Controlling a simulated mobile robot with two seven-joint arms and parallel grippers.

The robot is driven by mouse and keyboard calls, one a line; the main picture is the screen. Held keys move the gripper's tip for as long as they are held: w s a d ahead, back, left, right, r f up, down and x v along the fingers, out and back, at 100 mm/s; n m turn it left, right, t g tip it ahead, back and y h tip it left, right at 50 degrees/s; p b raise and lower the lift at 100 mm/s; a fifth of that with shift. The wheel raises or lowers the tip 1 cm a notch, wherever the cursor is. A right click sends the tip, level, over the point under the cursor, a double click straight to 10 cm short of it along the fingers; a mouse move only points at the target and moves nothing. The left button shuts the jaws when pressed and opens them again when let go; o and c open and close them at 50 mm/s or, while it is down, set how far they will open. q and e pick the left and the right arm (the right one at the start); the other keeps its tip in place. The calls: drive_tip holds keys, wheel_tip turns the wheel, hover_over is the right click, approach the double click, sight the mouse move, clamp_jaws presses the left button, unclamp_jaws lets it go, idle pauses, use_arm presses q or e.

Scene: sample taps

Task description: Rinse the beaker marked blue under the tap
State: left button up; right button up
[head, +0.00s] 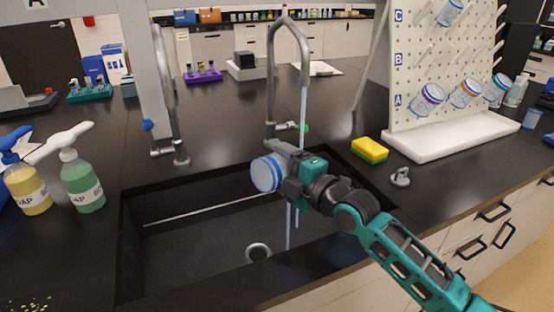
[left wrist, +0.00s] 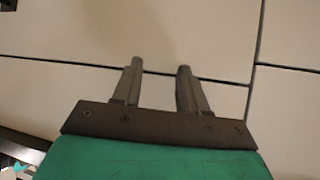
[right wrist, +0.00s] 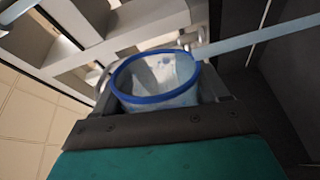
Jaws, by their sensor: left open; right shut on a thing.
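The beaker with the blue rim (head: 268,173) is over the sink (head: 190,250) in the head view, tilted on its side. My right gripper (head: 283,170) is shut on it. In the right wrist view the blue-rimmed beaker (right wrist: 158,88) sits between the fingers, and a stream of water (right wrist: 255,37) meets its rim. The right tap (head: 272,75) with a green handle is running; its water (head: 303,100) falls at the gripper and continues into the sink.
A second tap (head: 172,105) with a blue handle shows no water. Soap bottles (head: 83,185) stand left of the sink. A yellow-green sponge (head: 369,150) and a grey stopper (head: 400,177) lie to the right. A pegboard rack (head: 430,60) holds several beakers.

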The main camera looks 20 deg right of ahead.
drive_tip(key=m+p, duration=0.1)
drive_tip(key=m, duration=0.2)
drive_tip(key=shift+r+m+p, duration=0.15)
drive_tip(key=shift+m+p, duration=0.2)
drive_tip(key=shift+m, duration=0.05)
drive_tip(key=shift+m+p, duration=0.3)
drive_tip(key=shift+m, duration=0.6)
idle(0.7)
drive_tip(key=shift+a, duration=0.1)
idle(0.4)
